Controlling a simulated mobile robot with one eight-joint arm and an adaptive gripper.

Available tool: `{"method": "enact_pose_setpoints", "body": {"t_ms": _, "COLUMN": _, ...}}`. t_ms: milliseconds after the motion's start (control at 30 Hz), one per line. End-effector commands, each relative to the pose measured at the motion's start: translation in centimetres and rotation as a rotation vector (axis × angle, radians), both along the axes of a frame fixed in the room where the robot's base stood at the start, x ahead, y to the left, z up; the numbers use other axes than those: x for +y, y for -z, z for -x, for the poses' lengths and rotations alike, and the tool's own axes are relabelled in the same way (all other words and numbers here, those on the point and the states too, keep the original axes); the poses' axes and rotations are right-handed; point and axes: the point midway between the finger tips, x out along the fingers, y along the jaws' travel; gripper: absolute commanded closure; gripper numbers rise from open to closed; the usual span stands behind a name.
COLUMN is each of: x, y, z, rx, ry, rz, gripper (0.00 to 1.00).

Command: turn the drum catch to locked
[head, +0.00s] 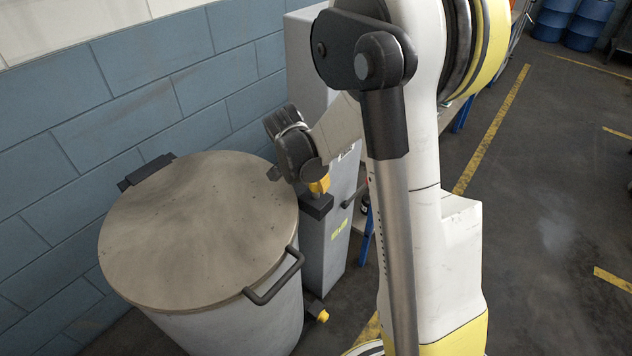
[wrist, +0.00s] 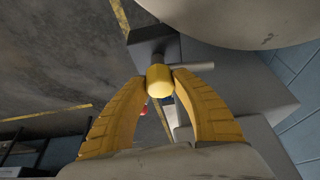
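The large grey drum (head: 200,290) stands at the left of the head view with its flat brown lid (head: 195,230) down. The drum catch's yellow knob (head: 318,185) sits on a dark block beside the lid's right edge. In the wrist view the knob (wrist: 160,82) lies between my gripper's (wrist: 160,78) yellow fingertips, which appear to touch it on both sides. In the head view my wrist hides part of the catch.
A black loop handle (head: 275,280) sticks out from the drum's front right. A grey cabinet (head: 325,250) stands right of the drum, and a blue block wall (head: 140,90) is behind. Blue barrels (head: 570,20) are far away. The floor at right is open.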

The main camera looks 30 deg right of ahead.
Motion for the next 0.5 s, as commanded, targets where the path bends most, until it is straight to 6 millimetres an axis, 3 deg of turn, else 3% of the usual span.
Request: {"method": "enact_pose_setpoints", "body": {"t_ms": 500, "x": -0.02, "y": 0.06, "z": 0.10, "rx": 0.000, "ry": -0.092, "rz": 0.000, "gripper": 1.00}}
